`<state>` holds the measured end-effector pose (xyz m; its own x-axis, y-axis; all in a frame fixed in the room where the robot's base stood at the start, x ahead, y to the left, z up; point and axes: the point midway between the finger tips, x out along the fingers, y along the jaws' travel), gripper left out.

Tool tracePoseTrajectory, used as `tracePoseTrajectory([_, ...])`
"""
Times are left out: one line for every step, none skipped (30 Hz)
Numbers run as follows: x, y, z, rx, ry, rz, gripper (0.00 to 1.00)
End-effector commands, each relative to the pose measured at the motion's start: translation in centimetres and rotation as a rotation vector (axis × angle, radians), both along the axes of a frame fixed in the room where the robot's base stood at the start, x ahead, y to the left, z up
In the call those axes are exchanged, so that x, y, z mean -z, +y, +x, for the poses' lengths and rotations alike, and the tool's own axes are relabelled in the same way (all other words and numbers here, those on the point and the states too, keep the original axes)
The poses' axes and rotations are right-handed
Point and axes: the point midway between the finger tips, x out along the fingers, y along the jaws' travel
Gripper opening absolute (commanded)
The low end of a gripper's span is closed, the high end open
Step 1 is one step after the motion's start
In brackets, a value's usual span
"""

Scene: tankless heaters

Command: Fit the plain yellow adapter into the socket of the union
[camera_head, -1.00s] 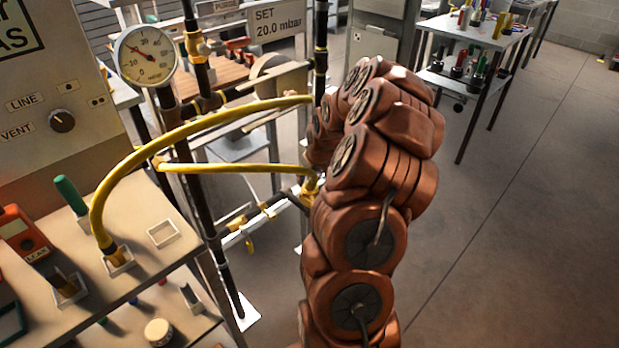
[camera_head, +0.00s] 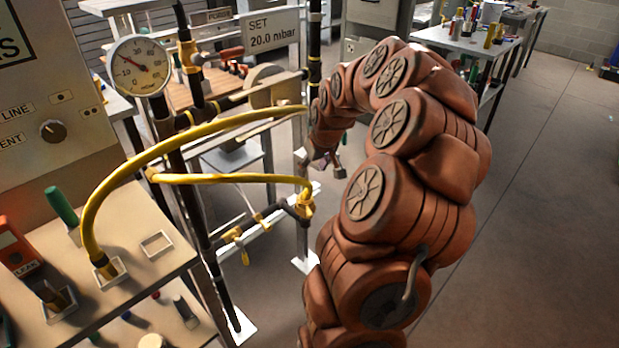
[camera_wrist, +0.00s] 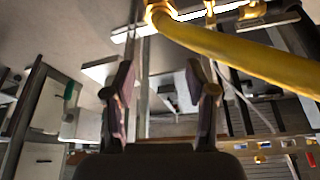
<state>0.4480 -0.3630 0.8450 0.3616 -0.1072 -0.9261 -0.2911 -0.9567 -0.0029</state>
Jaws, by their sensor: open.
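A yellow hose (camera_head: 235,178) runs right from the gauge pipe and bends down at its right end into a brass fitting (camera_head: 305,205) on the pipe frame. I cannot tell which piece there is the adapter or the union, or how deeply they are joined. My gripper (camera_head: 335,165) is small in the head view, right of and above that fitting. In the wrist view my gripper (camera_wrist: 160,85) is open, with nothing between its fingers. A yellow hose (camera_wrist: 245,50) crosses the upper right there, ending by a brass ring (camera_wrist: 158,12) beyond the fingertips.
Another yellow hose (camera_head: 175,140) arches from a white holder (camera_head: 112,275) on the left bench to behind my arm. A pressure gauge (camera_head: 139,66) stands on the dark pipe. A tool table (camera_head: 470,45) is at the back right. The floor right of my arm is clear.

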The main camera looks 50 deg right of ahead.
Motion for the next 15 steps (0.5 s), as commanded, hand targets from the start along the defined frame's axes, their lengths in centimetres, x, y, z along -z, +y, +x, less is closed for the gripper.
tracePoseTrajectory([-0.2,-0.3,-0.3,0.022,0.012,0.011,0.56])
tracePoseTrajectory([-0.1,-0.5,-0.6,0.040,0.024,0.022,0.56])
tracePoseTrajectory([-0.1,-0.9,-1.0,0.070,0.042,0.039,0.56])
tracePoseTrajectory([0.0,-1.1,-1.2,0.099,0.055,0.057,0.56])
tracePoseTrajectory([0.1,-1.4,-1.5,0.131,0.070,0.075,0.56])
tracePoseTrajectory([0.3,-1.8,-1.7,0.176,0.091,0.102,0.56])
tracePoseTrajectory([0.4,-2.1,-1.9,0.210,0.105,0.124,0.56])
tracePoseTrajectory([0.5,-2.2,-2.0,0.243,0.119,0.148,0.56])
tracePoseTrajectory([0.7,-2.4,-2.0,0.286,0.137,0.179,0.56])
tracePoseTrajectory([0.9,-2.4,-2.0,0.314,0.148,0.203,0.56])
tracePoseTrajectory([1.1,-2.4,-1.9,0.340,0.159,0.226,0.56])
tracePoseTrajectory([1.2,-2.3,-1.7,0.372,0.171,0.255,0.56])
tracePoseTrajectory([1.3,-2.3,-1.4,0.394,0.176,0.276,0.56])
tracePoseTrajectory([1.5,-2.2,-1.2,0.413,0.182,0.295,0.56])
tracePoseTrajectory([1.8,-2.0,-0.9,0.433,0.191,0.319,0.56])
